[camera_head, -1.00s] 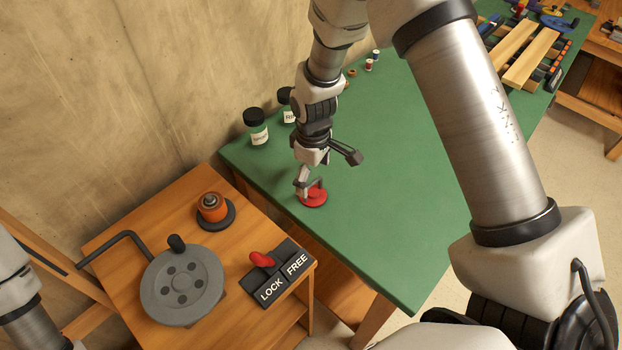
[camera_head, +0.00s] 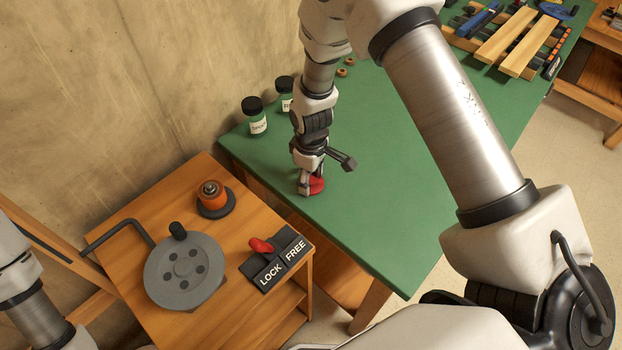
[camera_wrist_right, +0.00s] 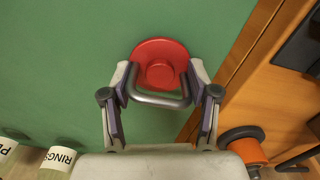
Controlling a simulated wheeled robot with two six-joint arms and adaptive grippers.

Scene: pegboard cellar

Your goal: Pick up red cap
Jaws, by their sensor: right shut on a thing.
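The red cap (camera_head: 317,184) is a round red disc with a raised middle, at the near left end of the green table (camera_head: 400,200). In the right wrist view the red cap (camera_wrist_right: 160,52) shows with a grey bar handle (camera_wrist_right: 160,101) across it. My right gripper (camera_head: 308,187) points down at the cap, partly hiding it. In the right wrist view the fingers of my right gripper (camera_wrist_right: 158,90) are shut on the cap, one at each side of the handle. I cannot tell whether the cap touches the table. My left gripper is not in view.
A wooden side table (camera_head: 130,215) holds a grey crank wheel (camera_head: 184,270), an orange spool (camera_head: 212,196) and a LOCK/FREE panel (camera_head: 276,259) with a red lever. Dark-lidded jars (camera_head: 255,117) stand by the wall. The green table's middle is clear.

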